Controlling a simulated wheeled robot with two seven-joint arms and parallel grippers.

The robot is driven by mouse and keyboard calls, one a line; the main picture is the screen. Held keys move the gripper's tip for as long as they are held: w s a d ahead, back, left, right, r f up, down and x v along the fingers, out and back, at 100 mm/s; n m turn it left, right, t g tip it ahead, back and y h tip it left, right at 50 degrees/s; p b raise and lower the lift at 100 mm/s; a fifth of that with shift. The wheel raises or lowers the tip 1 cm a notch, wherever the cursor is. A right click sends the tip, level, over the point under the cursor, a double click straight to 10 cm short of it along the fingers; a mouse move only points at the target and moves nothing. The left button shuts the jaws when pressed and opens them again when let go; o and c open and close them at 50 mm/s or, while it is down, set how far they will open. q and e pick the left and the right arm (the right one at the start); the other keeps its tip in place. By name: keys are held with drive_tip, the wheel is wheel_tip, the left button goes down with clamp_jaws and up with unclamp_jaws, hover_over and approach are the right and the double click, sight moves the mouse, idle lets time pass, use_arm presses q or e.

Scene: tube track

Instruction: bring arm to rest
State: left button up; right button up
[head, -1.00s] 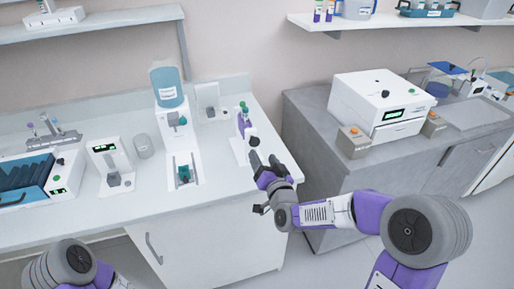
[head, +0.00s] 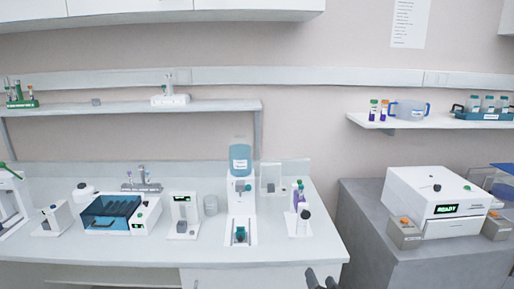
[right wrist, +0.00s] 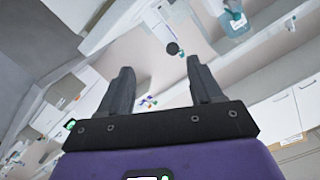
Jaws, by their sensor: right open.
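My right gripper (head: 322,278) shows only its dark fingertips at the bottom edge of the head view, in front of the white bench. In the right wrist view its two dark fingers (right wrist: 158,90) are spread apart with nothing between them. The rest of the right arm is out of the head view. My left gripper is in neither view.
The white bench (head: 270,252) carries a blue-topped dispenser (head: 240,160), a stand with purple and green parts (head: 299,205) and a blue-lidded box (head: 110,212). A grey counter (head: 365,235) at right holds a white machine (head: 430,195) reading READY. Shelves run along the wall.

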drive_tip(key=s+a+f+g+y, duration=0.1)
drive_tip(key=s+a+f+g, duration=0.15)
drive_tip(key=f, duration=0.55)
drive_tip(key=s+a+f+n+g, duration=0.1)
drive_tip(key=s+f+g, duration=0.2)
drive_tip(key=f, duration=0.5)
drive_tip(key=s+a+f+g+y, duration=0.1)
drive_tip(key=s+a+f+g, duration=0.15)
drive_tip(key=f, duration=0.55)
drive_tip(key=s+a+f+g, duration=0.1)
drive_tip(key=s+f+g, duration=0.3)
drive_tip(key=s, duration=0.5)
drive_tip(key=s+a+f+n+g+y+p, duration=0.1)
drive_tip(key=s+f+g, duration=0.3)
drive_tip(key=s+f, duration=0.3)
drive_tip(key=s, duration=0.3)
drive_tip(key=shift+s+a+f+n, duration=0.15)
drive_tip(key=shift+s+n, duration=0.05)
drive_tip(key=shift+n, duration=0.1)
drive_tip(key=shift+w, duration=0.1)
